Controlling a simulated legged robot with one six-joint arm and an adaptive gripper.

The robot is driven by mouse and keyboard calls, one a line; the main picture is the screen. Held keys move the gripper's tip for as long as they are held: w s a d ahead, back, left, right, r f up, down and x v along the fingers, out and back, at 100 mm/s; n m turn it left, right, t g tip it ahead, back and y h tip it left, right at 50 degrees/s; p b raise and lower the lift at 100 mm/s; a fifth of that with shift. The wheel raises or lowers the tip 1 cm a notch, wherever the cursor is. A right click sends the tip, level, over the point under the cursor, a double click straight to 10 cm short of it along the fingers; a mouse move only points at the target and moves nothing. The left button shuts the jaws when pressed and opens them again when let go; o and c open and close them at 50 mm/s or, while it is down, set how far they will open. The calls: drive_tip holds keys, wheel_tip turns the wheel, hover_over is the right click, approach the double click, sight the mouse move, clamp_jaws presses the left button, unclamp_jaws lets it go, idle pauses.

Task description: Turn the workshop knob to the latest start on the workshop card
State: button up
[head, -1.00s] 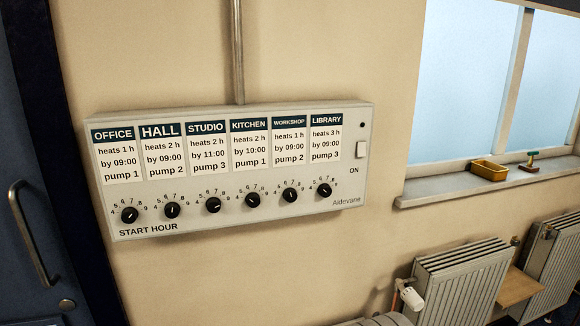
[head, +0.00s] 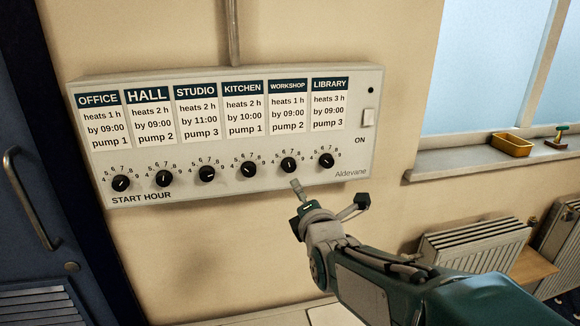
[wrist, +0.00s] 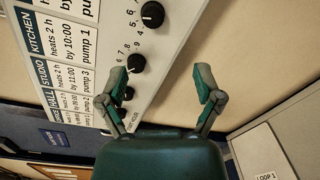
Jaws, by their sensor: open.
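The workshop knob (head: 289,165) is a round black dial on the pale control panel (head: 225,190), fifth from the left. Its scale runs from 4 to 9; its pointer is too small to read surely. The workshop card (head: 288,108) above says heats 1 h, by 09:00, pump 2. My gripper (head: 330,195) is open and empty, below and right of the workshop knob, apart from it. In the wrist view, the fingers (wrist: 160,78) are spread, with panel knobs beyond the left one; I cannot tell whether the workshop knob is among them.
The library knob (head: 325,160) and kitchen knob (head: 249,169) flank the workshop knob closely. A white switch (head: 369,117) is at the panel's right. A radiator (head: 470,250) and sill (head: 470,158) lie right. A box marked LOOP 1 (wrist: 275,145) shows in the wrist view.

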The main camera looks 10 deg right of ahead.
sight(289, 168)
drive_tip(key=shift+n+t, duration=0.3)
drive_tip(key=shift+n, duration=0.2)
drive_tip(key=w, duration=1)
drive_tip(key=shift+w+d+r, duration=0.2)
drive_tip(key=shift+w+d, duration=0.05)
drive_tip(key=shift+w, duration=0.4)
drive_tip(key=shift+w+a, duration=0.1)
drive_tip(key=shift+a, duration=0.1)
drive_tip(key=c, duration=1.2)
